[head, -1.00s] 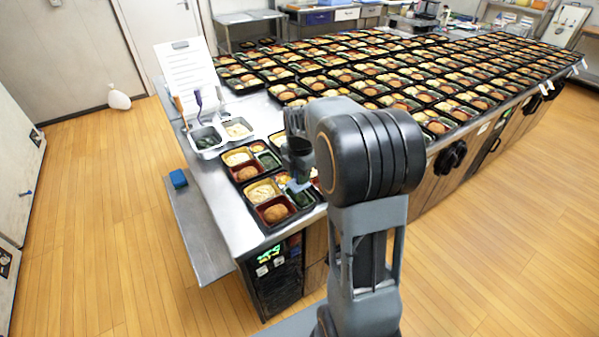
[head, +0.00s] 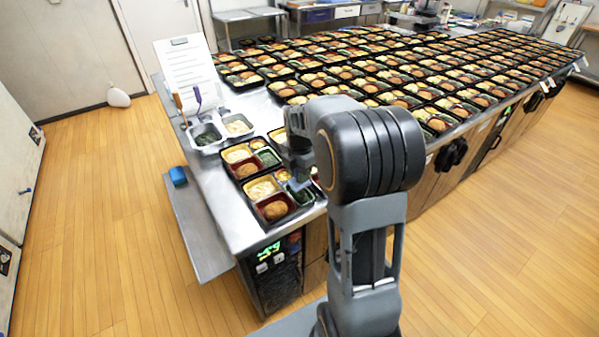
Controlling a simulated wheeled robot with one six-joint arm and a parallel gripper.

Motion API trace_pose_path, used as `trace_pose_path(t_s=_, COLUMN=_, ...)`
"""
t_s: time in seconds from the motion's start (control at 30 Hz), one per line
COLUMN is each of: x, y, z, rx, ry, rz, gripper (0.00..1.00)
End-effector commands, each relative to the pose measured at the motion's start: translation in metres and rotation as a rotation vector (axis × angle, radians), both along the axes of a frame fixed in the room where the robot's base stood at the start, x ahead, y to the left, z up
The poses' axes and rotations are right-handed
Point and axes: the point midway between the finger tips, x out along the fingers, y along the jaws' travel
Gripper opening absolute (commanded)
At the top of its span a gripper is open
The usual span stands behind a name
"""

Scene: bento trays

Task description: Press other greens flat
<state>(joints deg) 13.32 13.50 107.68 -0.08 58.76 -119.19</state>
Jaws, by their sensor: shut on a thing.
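The near bento tray (head: 262,225) lies on the steel counter corner, with rice, a brown fried piece and dark greens (head: 302,196) in its right compartment. A second tray (head: 229,166) behind it also holds greens (head: 268,158). My gripper (head: 298,186) points down over the right side of the near tray, close above the greens. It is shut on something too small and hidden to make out. My arm hides the right part of the trays. I cannot tell whether the gripper touches the greens.
Two small containers (head: 207,146), one with dark greens and upright utensils, stand at the counter's left edge beside a white sheet (head: 187,72). Many filled trays (head: 400,85) cover the rest of the counter. A blue block (head: 178,176) sits on the lower side shelf (head: 202,245).

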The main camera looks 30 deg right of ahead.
Motion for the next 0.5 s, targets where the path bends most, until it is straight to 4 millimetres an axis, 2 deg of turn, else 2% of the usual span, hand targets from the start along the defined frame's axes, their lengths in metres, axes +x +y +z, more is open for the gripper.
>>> trace_pose_path(t_s=0.5, x=0.0, y=0.0001, z=-0.0114, rx=0.0, ry=0.0, rz=0.0, gripper=0.01)
